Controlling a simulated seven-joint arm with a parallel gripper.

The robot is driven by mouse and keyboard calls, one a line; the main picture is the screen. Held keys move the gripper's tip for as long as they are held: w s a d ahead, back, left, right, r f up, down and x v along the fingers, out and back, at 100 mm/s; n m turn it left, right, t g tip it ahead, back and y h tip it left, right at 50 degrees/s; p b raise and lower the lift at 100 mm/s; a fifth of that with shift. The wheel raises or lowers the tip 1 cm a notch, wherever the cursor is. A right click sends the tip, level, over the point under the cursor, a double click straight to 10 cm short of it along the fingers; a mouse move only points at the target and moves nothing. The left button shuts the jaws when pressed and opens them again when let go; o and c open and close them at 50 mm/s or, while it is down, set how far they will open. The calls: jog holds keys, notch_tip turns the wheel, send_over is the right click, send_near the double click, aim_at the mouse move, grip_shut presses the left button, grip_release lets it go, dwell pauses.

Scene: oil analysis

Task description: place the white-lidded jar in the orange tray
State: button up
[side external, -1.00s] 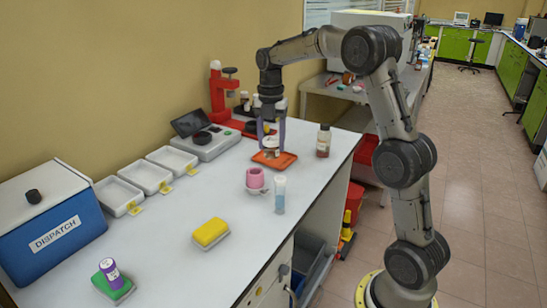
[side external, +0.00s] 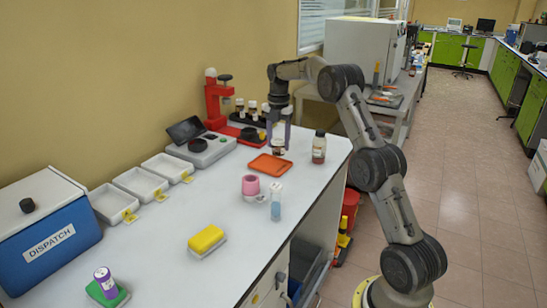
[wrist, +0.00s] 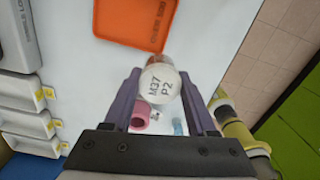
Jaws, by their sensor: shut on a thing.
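My gripper (side external: 279,138) is shut on the white-lidded jar (side external: 279,146), which looks upright and has a brown body. In the wrist view the jar's white lid (wrist: 160,82), marked "M37 P2", sits between my two purple fingers (wrist: 160,100). The flat orange tray (side external: 270,166) lies on the bench and looks empty. The jar appears held above the bench, near the tray. In the wrist view the tray (wrist: 140,22) is beyond the jar, whose lid overlaps its near edge.
A dark-capped bottle (side external: 319,147) stands right of the tray. A pink cup (side external: 250,186) and a clear blue-tinted tube (side external: 276,203) stand in front. A red stand (side external: 214,102) and a rack with several jars (side external: 252,116) are behind. Bare bench lies left of the tray.

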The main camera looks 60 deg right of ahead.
jog(key=w+f, duration=0.1)
jog(key=w+d+f, duration=0.1)
jog(key=f, duration=0.1)
jog(key=w+d+f, duration=0.1)
jog(key=shift+f, duration=1.85)
jog(key=shift+f, duration=0.1)
jog(key=o, duration=1.4)
